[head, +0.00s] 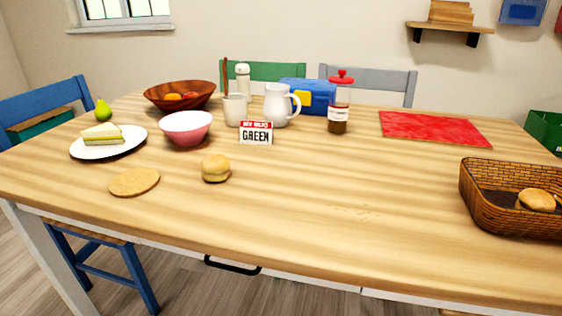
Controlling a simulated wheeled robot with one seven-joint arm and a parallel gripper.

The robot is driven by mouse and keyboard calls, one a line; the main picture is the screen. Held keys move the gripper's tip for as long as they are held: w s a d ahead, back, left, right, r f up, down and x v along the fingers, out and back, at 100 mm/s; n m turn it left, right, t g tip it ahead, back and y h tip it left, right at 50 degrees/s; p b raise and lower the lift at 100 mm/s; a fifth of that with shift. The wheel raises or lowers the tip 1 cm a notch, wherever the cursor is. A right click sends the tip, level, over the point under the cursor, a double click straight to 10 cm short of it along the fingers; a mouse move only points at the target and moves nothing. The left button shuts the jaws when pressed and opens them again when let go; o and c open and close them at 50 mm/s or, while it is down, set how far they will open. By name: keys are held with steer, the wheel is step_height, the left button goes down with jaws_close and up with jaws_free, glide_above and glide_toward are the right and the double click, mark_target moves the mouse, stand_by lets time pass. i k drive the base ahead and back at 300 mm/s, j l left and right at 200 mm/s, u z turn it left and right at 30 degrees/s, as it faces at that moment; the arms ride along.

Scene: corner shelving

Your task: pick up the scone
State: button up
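A small, tall, round baked piece with a golden top and paler sides, which looks like the scone (216,169), sits upright on the bare wooden table (330,200), left of the middle and near the front. A second round baked piece, a flatter bun (537,200), lies in the wicker basket (480,213) at the right edge. My gripper is not in the head view.
A cork mat (134,182) lies left of the scone. Behind it stand a pink bowl (187,129), a name sign (256,134), a white pitcher (277,105) and a red-lidded jar (340,100). A sandwich plate (130,149) is far left. The table right of the scone is clear.

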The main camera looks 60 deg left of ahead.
mark_target(215, 167)
steer(key=u, duration=2.8)
